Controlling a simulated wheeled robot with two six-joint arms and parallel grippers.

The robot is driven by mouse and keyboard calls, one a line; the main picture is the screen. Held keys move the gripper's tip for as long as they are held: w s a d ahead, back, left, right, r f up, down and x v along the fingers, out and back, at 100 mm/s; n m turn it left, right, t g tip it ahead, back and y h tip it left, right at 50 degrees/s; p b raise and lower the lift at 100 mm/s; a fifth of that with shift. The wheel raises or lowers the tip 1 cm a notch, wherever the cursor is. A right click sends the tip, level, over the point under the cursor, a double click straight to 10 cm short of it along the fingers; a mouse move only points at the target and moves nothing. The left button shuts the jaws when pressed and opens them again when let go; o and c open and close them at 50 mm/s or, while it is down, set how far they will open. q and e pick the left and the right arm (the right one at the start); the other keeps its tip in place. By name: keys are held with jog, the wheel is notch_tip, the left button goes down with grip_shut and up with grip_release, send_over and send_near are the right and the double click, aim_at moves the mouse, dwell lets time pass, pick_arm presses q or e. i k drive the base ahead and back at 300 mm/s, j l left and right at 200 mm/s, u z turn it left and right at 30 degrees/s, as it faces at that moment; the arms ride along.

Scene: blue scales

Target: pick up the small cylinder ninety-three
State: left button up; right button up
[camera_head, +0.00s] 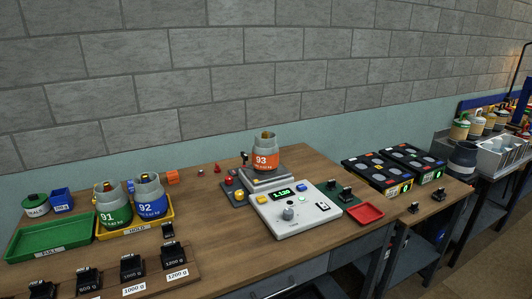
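The small cylinder 93 (266,155) is grey on top with an orange band marked 93. It stands upright on the scale platform (268,178), behind the control box (297,210) with a green lit display. Two similar cylinders stand in the yellow HOLD tray (134,230) at the left: green 91 (113,209) and blue 92 (151,201). Neither of my grippers shows in the head view.
A green FULL tray (50,240) is at the far left. Black weights (131,268) line the front left edge. A red tray (365,213) lies right of the control box, and black units (378,175) stand further right.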

aim_at(265, 151)
jog(key=i+l, duration=0.15)
jog(key=l, duration=0.2)
jog(key=i+l+u, duration=0.1)
jog(key=i+l, duration=0.25)
jog(key=l, duration=0.3)
jog(key=i+l, duration=0.15)
jog(key=l, duration=0.2)
jog(key=i+l+u, duration=0.1)
jog(key=l, duration=0.25)
jog(key=i, duration=0.05)
